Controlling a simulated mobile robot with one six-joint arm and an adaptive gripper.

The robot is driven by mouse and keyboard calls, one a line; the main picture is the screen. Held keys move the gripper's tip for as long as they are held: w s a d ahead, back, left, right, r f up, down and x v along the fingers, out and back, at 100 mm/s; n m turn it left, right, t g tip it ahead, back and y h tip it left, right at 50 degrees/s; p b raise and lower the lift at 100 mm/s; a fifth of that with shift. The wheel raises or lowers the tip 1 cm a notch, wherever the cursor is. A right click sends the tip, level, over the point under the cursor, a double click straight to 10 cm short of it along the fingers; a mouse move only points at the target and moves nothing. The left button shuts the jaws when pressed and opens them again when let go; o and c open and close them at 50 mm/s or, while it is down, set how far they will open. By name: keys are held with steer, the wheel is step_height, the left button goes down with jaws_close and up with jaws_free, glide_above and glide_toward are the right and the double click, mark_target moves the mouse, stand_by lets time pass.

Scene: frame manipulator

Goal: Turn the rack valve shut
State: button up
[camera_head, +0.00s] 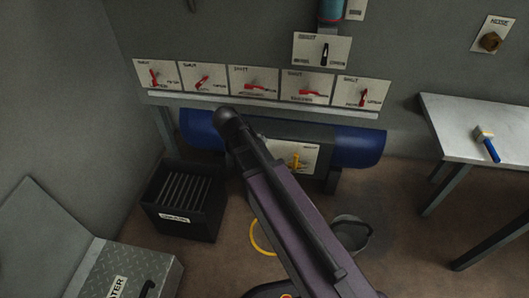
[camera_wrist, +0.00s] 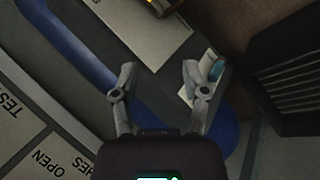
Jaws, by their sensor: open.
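Several white plates with red lever valves sit in a row on the wall rail (camera_head: 262,104). Red levers include the far-left one (camera_head: 154,77), a middle one (camera_head: 256,88) and the far-right one (camera_head: 363,97). A black lever valve (camera_head: 325,53) is on a plate above them. A yellow valve (camera_head: 296,160) is on a low plate before the blue tank. The plates' small text does not tell me which is the rack valve. My gripper (camera_wrist: 160,76) is open and empty above the blue tank in the wrist view; my arm hides it in the head view.
The blue tank (camera_head: 357,147) lies under the rail. A black slatted crate (camera_head: 184,203) stands on the floor at left, a grey bucket (camera_head: 351,235) at right. A table (camera_head: 470,128) at right holds a brush (camera_head: 487,145). A metal box (camera_head: 125,272) is front left.

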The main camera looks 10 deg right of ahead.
steer(key=shift+s+d+f+m+g+y+b, duration=0.3)
steer(key=shift+s+d+f+m+y, duration=0.15)
steer(key=shift+s+d+f, duration=0.45)
steer(key=s+d+f+m+g+y, duration=0.1)
steer(key=s+d+m+y, duration=0.2)
steer(key=s+d+y, duration=0.2)
steer(key=shift+s+f+g, duration=0.3)
steer(key=shift+s+f, duration=0.1)
steer(key=shift+s, duration=0.75)
